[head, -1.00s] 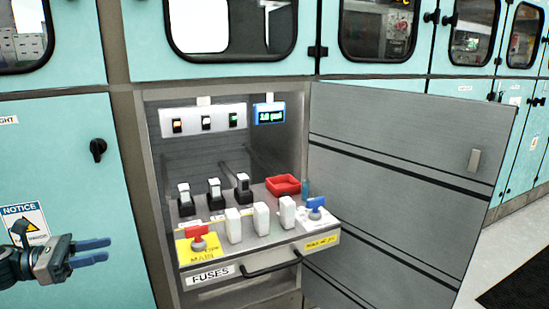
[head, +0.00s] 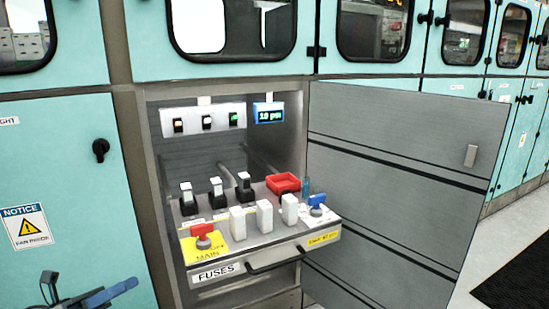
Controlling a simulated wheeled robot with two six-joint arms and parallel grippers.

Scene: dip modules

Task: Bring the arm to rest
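My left gripper (head: 125,288) is low at the left, in front of the teal cabinet door (head: 65,180). Its blue fingers are seen edge-on and overlap, so their gap does not show. Nothing is seen held in it, and it is apart from the drawer. The rest of my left arm is mostly below the picture's edge. My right gripper is not in view.
The pulled-out fuse drawer (head: 215,273) carries a red switch (head: 203,233), a blue switch (head: 317,201), white modules (head: 264,214), dark-based modules (head: 216,189) and a red tray (head: 283,184). The grey cabinet door (head: 400,190) stands open at the right.

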